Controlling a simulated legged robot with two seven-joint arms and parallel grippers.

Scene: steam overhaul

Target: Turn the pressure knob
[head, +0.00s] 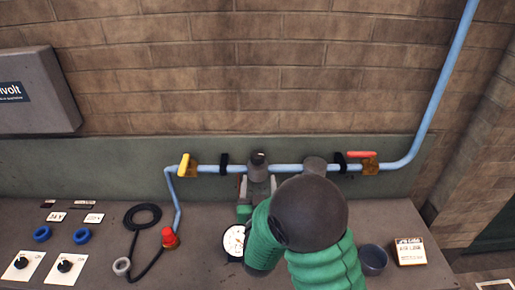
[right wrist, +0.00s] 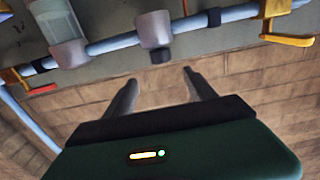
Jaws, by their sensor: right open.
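The pressure knob (head: 258,158) is a small dark cap on top of the grey regulator on the blue pipe (head: 225,169). In the right wrist view, which is upside down, the dark knob (right wrist: 160,56) hangs below the pale regulator body (right wrist: 154,28). My right gripper (head: 257,182) reaches toward the regulator; its green wrist and arm hide much of it. In the right wrist view the two fingers of my right gripper (right wrist: 160,76) are spread and empty. The knob lies just beyond the fingertips, in line with the gap, apparently untouched. My left gripper is not in view.
A yellow lever (head: 184,164) and a red lever (head: 361,154) sit on the pipe to either side. A gauge (head: 233,241), red fitting (head: 169,238), black hose (head: 143,216), dark cup (head: 373,260) and small box (head: 409,251) are on the bench. The brick wall stands behind.

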